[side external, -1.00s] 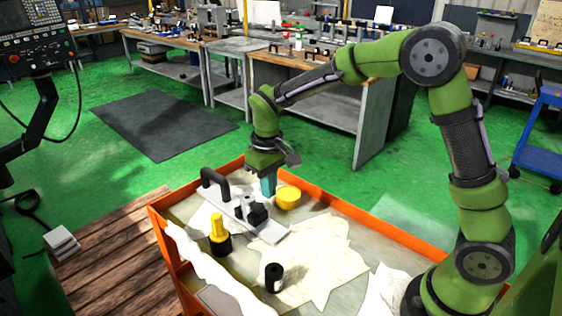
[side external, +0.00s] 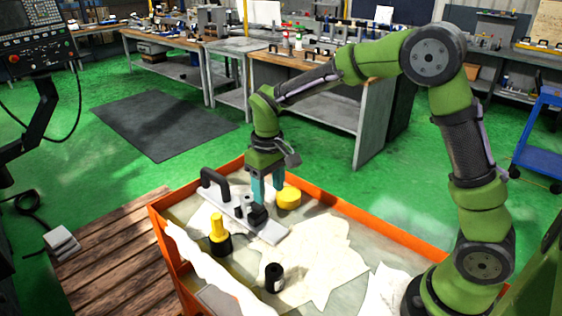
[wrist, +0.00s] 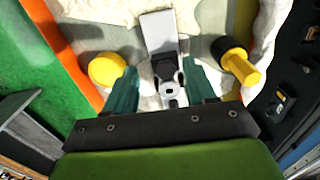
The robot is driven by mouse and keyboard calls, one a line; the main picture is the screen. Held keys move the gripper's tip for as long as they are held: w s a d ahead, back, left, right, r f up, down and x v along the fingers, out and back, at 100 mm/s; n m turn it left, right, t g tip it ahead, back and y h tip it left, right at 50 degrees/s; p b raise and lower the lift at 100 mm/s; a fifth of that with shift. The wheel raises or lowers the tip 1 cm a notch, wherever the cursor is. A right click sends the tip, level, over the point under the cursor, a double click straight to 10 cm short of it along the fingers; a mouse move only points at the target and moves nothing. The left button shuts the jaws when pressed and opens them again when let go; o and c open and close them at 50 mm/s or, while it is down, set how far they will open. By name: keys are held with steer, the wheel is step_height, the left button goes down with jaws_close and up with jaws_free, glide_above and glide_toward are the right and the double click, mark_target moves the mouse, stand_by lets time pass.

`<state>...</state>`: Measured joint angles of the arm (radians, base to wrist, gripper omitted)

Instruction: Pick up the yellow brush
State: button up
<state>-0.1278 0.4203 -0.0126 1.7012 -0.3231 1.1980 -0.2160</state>
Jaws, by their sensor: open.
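The yellow brush (side external: 219,233) stands upright in the orange-rimmed tray, with a yellow handle above a wide black base. In the wrist view the brush (wrist: 240,65) is on the right, outside my fingers. My gripper (side external: 267,196) is open and empty, with two teal fingers pointing down over the tray. It is to the right of the brush and behind it in the side view. In the wrist view my gripper (wrist: 160,78) has its fingers on either side of a grey-and-black fixture, and I cannot tell whether they touch it.
A metal plate fixture (side external: 270,232) with a black handle (side external: 213,181) lies between my gripper and the brush. A round yellow object (side external: 288,198) sits right of my fingers. A black cylinder (side external: 274,279) stands nearer the front. The tray's orange rim (side external: 385,231) surrounds them.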

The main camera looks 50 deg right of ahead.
steer(key=t, duration=0.2)
glide_toward(216, 216)
steer(key=f, duration=0.4)
steer(key=w+f, duration=0.1)
steer(key=f, duration=0.3)
steer(key=w+f, duration=0.1)
steer(key=f, duration=0.3)
steer(key=shift+w, duration=0.1)
jaws_close()
